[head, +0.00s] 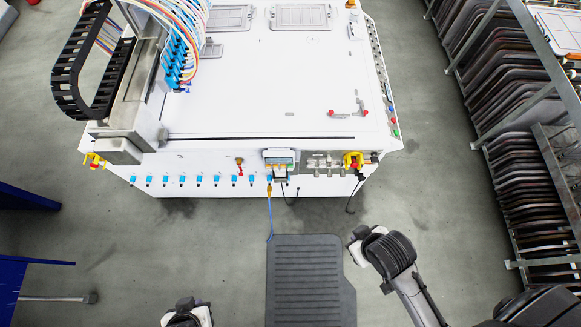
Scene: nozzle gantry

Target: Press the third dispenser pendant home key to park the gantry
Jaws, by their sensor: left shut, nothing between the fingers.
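The large white gantry machine (260,85) stands ahead of me. A small grey box with a pale screen (279,156) sits on its front edge and may be the dispenser pendant. Its keys are too small to tell apart, and I cannot make out a home key or a third dispenser label. My left gripper (187,304) is at the bottom edge, mostly cut off, shut and empty. It is well short of the machine and touches nothing visible. My right arm (388,254) reaches in from the lower right; its gripper cannot be made out.
Several blue fittings (217,180) line the machine's front, with a yellow-and-red switch (353,160) to the right. A blue cable (270,215) hangs to the floor. A dark ribbed mat (306,283) lies before the machine. A rack of dark panels (515,70) stands right; blue furniture (25,198) stands left.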

